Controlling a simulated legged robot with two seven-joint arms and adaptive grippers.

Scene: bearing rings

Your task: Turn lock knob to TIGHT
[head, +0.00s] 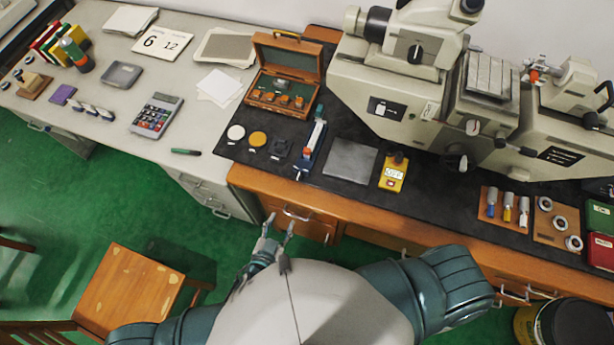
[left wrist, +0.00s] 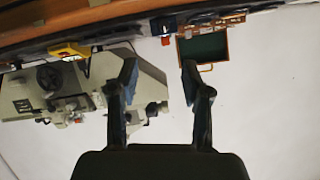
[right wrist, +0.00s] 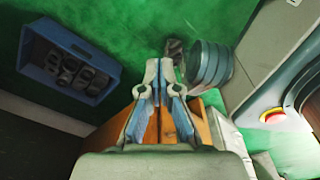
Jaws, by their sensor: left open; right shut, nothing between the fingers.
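The grey-beige machine (head: 390,90) stands along the back of the bench in the head view. It carries several dark knobs, among them a round one (head: 472,127) and a lower one (head: 456,163). I cannot tell which is the lock knob, and no TIGHT mark is readable. The machine also shows upside down in the left wrist view (left wrist: 45,98). My left gripper (head: 279,221) is open and empty in front of the wooden bench edge, well apart from the machine. My right gripper (right wrist: 160,65) is shut and empty in the right wrist view, above the green floor.
The black mat holds an open wooden case (head: 284,80), a blue fixture (head: 314,140), a grey plate (head: 350,160), a yellow device (head: 393,174) and ring trays (head: 557,222). A wooden stool (head: 128,287) stands left. A blue crate (right wrist: 68,62) is on the floor.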

